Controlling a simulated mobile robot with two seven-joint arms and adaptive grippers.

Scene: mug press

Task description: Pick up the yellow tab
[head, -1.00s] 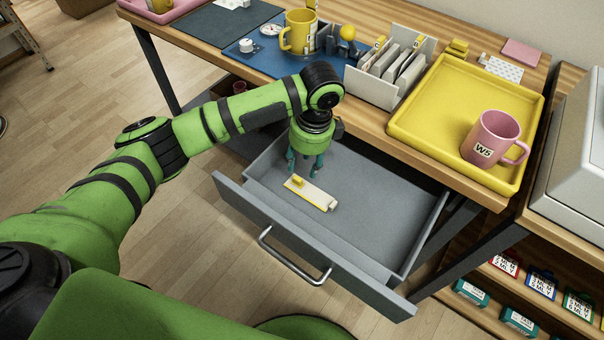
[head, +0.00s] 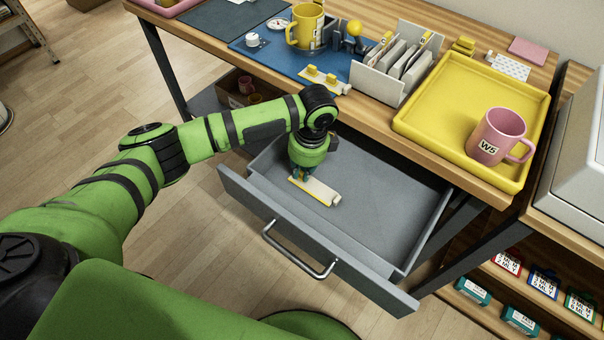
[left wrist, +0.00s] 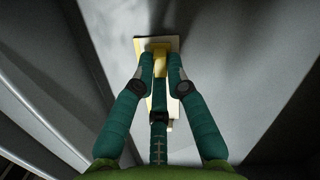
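The yellow tab (left wrist: 160,66) stands on a pale flat plate (head: 321,190) lying on the floor of the open grey drawer (head: 385,200). The plate also shows in the left wrist view (left wrist: 172,43). My left gripper (left wrist: 161,64) points down into the drawer, with its teal fingertips close on either side of the tab. In the head view the left gripper (head: 300,177) hides most of the tab. I cannot tell whether the fingers press on it. My right gripper is not in view.
The drawer's front wall and handle (head: 300,250) are near the arm. The table edge is just behind it. On the table are a yellow mug (head: 304,28), another pale piece with yellow tabs (head: 324,80), a card rack (head: 392,72) and a yellow tray (head: 440,118) with a pink mug (head: 495,138).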

